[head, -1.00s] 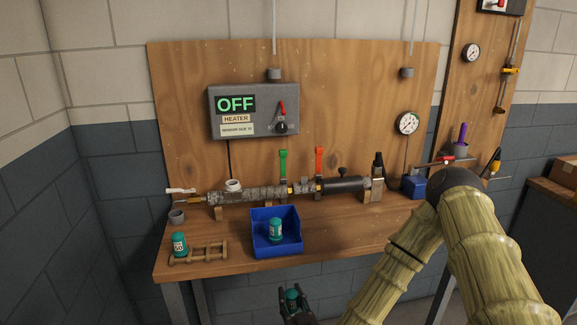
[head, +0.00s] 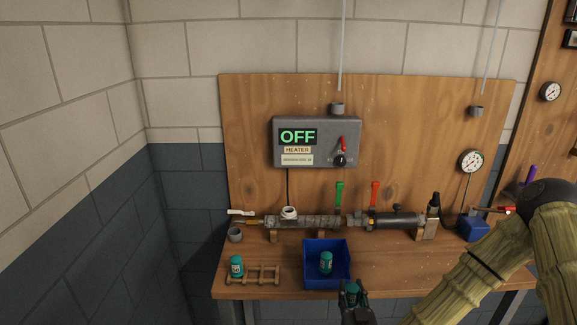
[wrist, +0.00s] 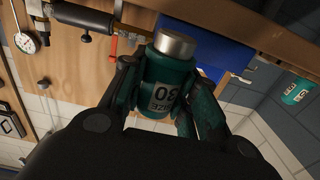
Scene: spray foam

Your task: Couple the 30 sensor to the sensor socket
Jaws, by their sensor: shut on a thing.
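My gripper (head: 354,305) is shut on a teal sensor (head: 352,288) at the bottom of the head view, in front of the bench edge. In the wrist view the held sensor (wrist: 168,75) has a silver cap and a label reading 30, upside down there. The sensor socket appears to be the white round fitting (head: 289,212) on the pipe, below the heater box wire; it looks empty. My gripper is in front of it and to its right. Another teal sensor (head: 326,262) stands in the blue bin (head: 344,284). A third sensor (head: 236,267) stands at the wooden rack (head: 265,281).
The heater box (head: 317,142) reads OFF and has a red-handled switch. A green lever (head: 339,194) and a red lever (head: 375,194) rise from the pipe right of the socket. The blue bin lies between my gripper and the pipe.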

